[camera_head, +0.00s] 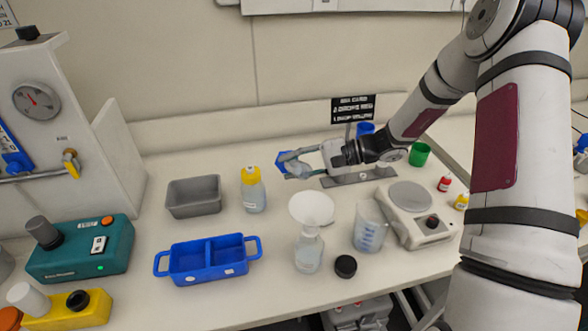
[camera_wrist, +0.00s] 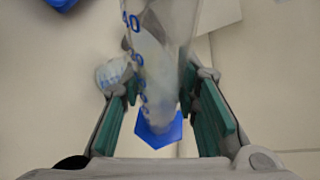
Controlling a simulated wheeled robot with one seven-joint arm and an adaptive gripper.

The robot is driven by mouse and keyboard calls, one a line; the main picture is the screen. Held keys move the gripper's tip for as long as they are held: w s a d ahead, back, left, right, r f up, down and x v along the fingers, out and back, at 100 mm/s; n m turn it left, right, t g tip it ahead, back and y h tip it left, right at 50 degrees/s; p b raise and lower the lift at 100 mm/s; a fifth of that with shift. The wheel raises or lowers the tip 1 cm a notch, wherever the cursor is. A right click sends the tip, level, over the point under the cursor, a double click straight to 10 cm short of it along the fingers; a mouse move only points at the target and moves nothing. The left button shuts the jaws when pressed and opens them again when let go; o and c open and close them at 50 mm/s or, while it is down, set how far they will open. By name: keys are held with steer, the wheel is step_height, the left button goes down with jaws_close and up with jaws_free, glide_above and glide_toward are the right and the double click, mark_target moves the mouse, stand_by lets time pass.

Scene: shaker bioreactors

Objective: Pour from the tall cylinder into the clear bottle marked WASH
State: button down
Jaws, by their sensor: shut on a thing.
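My gripper (camera_head: 296,163) is shut on the tall cylinder, high over the back of the bench. The cylinder (camera_wrist: 160,55) is clear with blue graduation marks and passes between the finger pads in the wrist view. Its blue base (camera_head: 281,162) points left in the head view, so the cylinder looks strongly tilted; the base also shows in the wrist view (camera_wrist: 160,131). Its mouth is not clearly visible. A clear bottle (camera_head: 308,254) stands upright at the front middle with a white funnel (camera_head: 311,208) in its neck. Its label is too small to read. My gripper is behind and above it.
A beaker (camera_head: 370,234) and a balance (camera_head: 427,226) stand right of the clear bottle; a black cap (camera_head: 345,266) lies nearby. A yellow-capped bottle (camera_head: 253,194), grey tray (camera_head: 194,197) and blue caddy (camera_head: 207,262) are left. A green cup (camera_head: 419,154) is at the back right.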

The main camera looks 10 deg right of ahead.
mark_target(295, 160)
steer(key=shift+s+r+n+t+y+p, duration=0.1)
steer(key=shift+s+r+n+t+p, duration=0.1)
steer(key=shift+s+r+n+p, duration=0.3)
steer(key=shift+s+r+n+t+y+p, duration=0.1)
steer(key=shift+s+r+n+t+p, duration=0.15)
steer(key=shift+r+p, duration=0.45)
steer(key=shift+s+r+n+t+y+p, duration=0.15)
steer(key=shift+s+r+n+p, duration=0.2)
steer(key=shift+r+p, duration=0.25)
steer(key=shift+w+f, duration=0.1)
steer(key=shift+w, duration=0.1)
steer(key=shift+s+r+n+p, duration=0.25)
steer(key=shift+r+n+p, duration=0.3)
steer(key=shift+r, duration=0.1)
steer(key=shift+r+n+t+y+p, duration=0.35)
steer(key=shift+r+n+t+p, duration=0.15)
steer(key=shift+r+n+p, duration=0.15)
steer(key=shift+s+r+n+t+y+p, duration=0.3)
steer(key=shift+r+n+p, duration=0.25)
steer(key=shift+r+n, duration=0.25)
stand_by(1.3)
steer(key=shift+s+r, duration=0.1)
steer(key=shift+r, duration=0.2)
steer(key=shift+r+n, duration=0.15)
steer(key=shift+n, duration=0.15)
stand_by(1.2)
stand_by(0.5)
